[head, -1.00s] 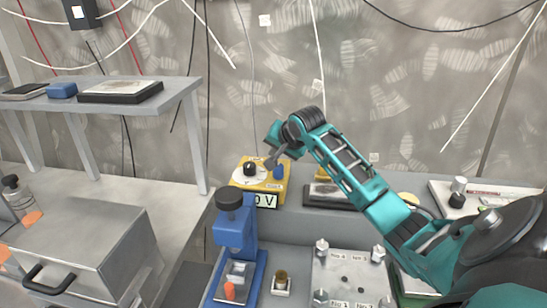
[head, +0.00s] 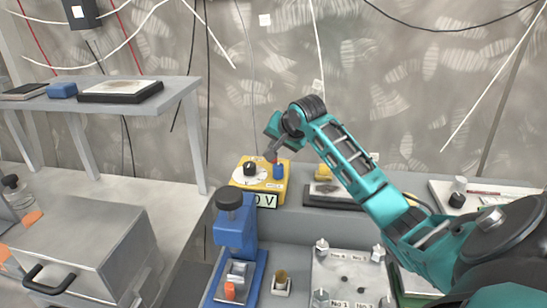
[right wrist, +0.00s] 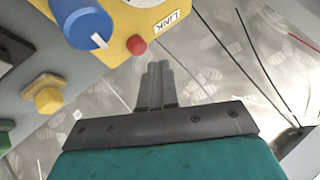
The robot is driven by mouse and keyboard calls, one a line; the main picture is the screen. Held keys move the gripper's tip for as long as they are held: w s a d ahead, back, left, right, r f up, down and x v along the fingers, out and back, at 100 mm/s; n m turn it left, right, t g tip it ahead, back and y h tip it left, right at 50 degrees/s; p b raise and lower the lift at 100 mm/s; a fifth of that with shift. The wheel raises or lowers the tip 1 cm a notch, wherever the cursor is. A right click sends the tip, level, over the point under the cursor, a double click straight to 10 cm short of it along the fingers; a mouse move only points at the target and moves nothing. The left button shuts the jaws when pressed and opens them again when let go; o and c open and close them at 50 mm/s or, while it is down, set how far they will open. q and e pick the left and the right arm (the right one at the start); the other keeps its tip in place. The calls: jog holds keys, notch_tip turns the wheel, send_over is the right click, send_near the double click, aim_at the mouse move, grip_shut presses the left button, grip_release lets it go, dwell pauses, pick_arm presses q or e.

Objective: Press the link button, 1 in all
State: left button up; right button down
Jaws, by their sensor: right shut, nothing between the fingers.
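The yellow box (head: 238,181) stands on the back ledge with a black knob, a blue knob (head: 278,171) and a display reading 0 V. In the right wrist view its face (right wrist: 150,17) carries the blue knob (right wrist: 82,22), a small red link button (right wrist: 137,45) and a LINK label (right wrist: 167,22). My right gripper (head: 270,155) is shut and empty, just above the box near the blue knob. In the right wrist view its fingertips (right wrist: 158,66) appear just below and right of the red button, with a small gap in the picture. My left gripper is not in view.
A blue press-like stand (head: 235,232) is in front of the box. A steel plate with posts (head: 345,270) lies to its right. A grey case (head: 85,250) and a raised shelf (head: 180,92) are at the left.

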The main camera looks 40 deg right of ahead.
jog(key=shift+r, duration=2.3)
jog(key=shift+s+a+f, duration=0.1)
